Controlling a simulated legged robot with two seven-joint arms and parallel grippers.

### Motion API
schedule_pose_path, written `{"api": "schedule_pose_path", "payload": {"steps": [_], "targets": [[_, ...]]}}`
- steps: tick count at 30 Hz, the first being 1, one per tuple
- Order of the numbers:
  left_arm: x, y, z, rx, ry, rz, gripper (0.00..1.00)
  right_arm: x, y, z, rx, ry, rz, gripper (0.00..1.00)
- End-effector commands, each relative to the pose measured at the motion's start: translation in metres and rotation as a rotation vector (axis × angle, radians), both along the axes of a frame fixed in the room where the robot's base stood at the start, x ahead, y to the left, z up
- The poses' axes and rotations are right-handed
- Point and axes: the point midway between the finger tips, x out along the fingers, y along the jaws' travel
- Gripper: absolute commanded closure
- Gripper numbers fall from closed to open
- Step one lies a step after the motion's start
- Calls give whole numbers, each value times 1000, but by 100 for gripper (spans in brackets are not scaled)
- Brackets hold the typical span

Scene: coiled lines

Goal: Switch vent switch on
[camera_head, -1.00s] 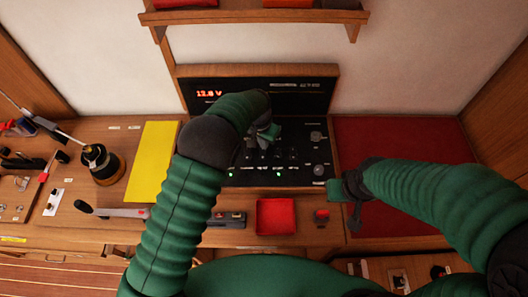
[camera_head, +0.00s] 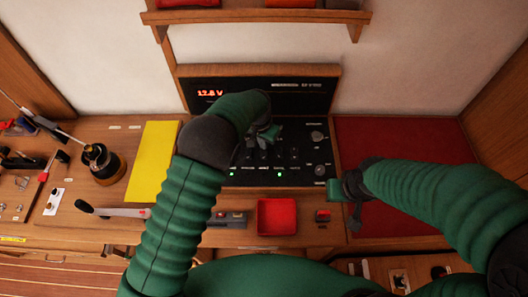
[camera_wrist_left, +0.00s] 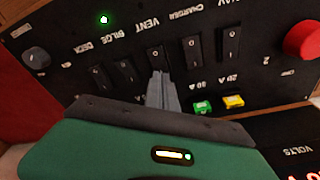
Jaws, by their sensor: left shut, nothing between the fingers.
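The black switch panel (camera_head: 300,133) stands at the back of the bench, with a row of rocker switches. In the left wrist view, the vent switch (camera_wrist_left: 156,55) is a black rocker beneath the label VENT, between the bilge and charger switches. My left gripper (camera_wrist_left: 161,76) is shut and empty, its grey fingertips at the vent switch's near end. Whether they touch it is unclear. In the head view the left gripper (camera_head: 268,133) is over the panel, its arm hiding part of it. My right gripper (camera_head: 347,192) is near the panel's lower right corner; its jaw opening is unclear.
The left wrist view shows a lit green lamp (camera_wrist_left: 103,19), a red knob (camera_wrist_left: 302,40) and a grey knob (camera_wrist_left: 36,57) around the switches. A red tray (camera_head: 276,231) and yellow sheet (camera_head: 153,160) lie on the bench. A shelf (camera_head: 255,17) hangs above.

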Motion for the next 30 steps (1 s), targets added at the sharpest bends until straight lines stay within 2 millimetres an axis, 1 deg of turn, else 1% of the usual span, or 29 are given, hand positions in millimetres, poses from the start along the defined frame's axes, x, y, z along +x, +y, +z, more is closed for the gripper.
{"api": "schedule_pose_path", "payload": {"steps": [28,30], "targets": [[0,0,-15,1,0,0,100,0,0,-10,0,0,0,100],[0,0,-14,1,0,0,100,0,0,-9,0,0,0,100]]}}
